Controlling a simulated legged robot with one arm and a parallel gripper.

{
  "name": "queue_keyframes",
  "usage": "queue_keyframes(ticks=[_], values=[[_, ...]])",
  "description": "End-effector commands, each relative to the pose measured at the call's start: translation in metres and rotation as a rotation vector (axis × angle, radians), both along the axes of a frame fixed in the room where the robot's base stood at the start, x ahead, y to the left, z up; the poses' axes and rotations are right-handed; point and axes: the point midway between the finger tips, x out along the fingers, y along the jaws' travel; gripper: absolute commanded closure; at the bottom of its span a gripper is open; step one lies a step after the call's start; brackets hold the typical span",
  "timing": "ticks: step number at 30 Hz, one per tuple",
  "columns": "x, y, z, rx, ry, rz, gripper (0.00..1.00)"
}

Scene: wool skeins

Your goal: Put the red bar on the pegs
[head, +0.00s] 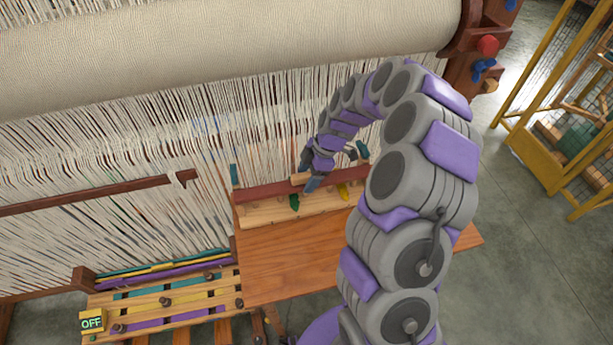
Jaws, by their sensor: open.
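A dark red bar (262,193) lies along the back of a small wooden stand on the brown table. A teal upright (234,175) stands at its left end and another dark teal piece (362,149) near its right end. A green peg (294,202) and a yellow peg (342,191) show at the front of the stand. My gripper (312,172) is open, pointing down over the middle of the bar, close to a light wooden strip (299,179) there. My fingers hide part of the bar; I cannot tell whether they touch it.
The brown table (290,260) is clear in front of the stand. Behind it rises the loom with pale threads (120,150) and a thick cloth roll (200,55). A reddish-brown rail (95,194) crosses the threads at left. A yellow rack (540,160) stands at right.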

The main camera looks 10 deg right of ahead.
Motion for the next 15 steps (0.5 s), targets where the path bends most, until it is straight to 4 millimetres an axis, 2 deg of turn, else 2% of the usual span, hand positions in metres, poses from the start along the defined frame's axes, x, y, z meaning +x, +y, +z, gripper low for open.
queue_keyframes(ticks=[9,15], values=[[0.002,-0.025,0.061,-0.001,-0.007,-0.003,0.32],[0.001,-0.037,0.089,-0.001,-0.003,-0.001,0.32]])
